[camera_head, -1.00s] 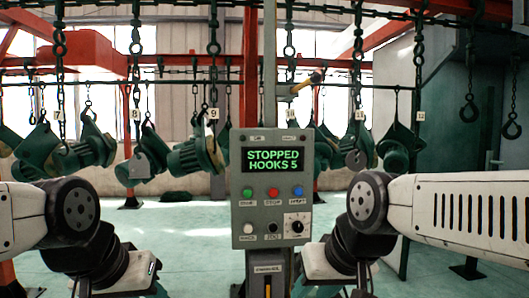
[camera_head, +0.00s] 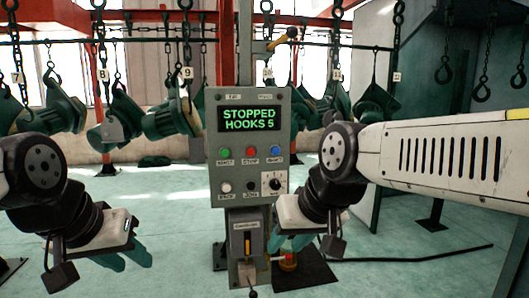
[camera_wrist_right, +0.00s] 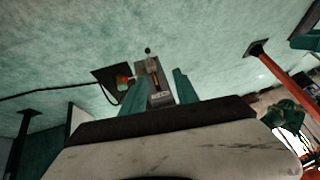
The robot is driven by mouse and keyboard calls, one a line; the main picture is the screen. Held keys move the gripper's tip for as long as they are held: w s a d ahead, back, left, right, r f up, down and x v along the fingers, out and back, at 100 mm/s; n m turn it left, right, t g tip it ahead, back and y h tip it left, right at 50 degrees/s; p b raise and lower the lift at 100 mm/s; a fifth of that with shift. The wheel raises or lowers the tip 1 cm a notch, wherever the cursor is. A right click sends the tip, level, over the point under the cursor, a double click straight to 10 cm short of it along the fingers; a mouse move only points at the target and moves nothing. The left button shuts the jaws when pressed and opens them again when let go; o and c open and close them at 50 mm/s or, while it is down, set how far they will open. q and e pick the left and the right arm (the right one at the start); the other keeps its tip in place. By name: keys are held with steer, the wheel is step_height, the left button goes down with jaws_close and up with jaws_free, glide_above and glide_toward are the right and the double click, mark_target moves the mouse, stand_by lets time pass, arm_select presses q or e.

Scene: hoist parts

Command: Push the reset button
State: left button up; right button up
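A grey control panel (camera_head: 247,148) stands upright in the middle of the head view, its green screen reading "STOPPED HOOKS 5". Below the screen are a green button (camera_head: 224,152), a red button (camera_head: 250,151) and a blue button (camera_head: 275,151). Under them are a white button (camera_head: 225,187), a black button (camera_head: 251,187) and a dial (camera_head: 274,184). The small labels are too blurred to read surely. My left gripper (camera_head: 122,258) is open and empty, low left of the panel. My right gripper (camera_wrist_right: 160,92) is open and empty, below the panel's lower right in the head view.
A smaller grey box (camera_head: 246,232) with an orange-yellow lever sits on the post below the panel. A red-and-yellow item (camera_head: 289,262) stands on a dark mat at the base. Teal hoist parts (camera_head: 170,118) hang from chains behind. A black cable crosses the floor at right.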

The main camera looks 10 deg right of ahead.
jaws_close()
stand_by(1.6)
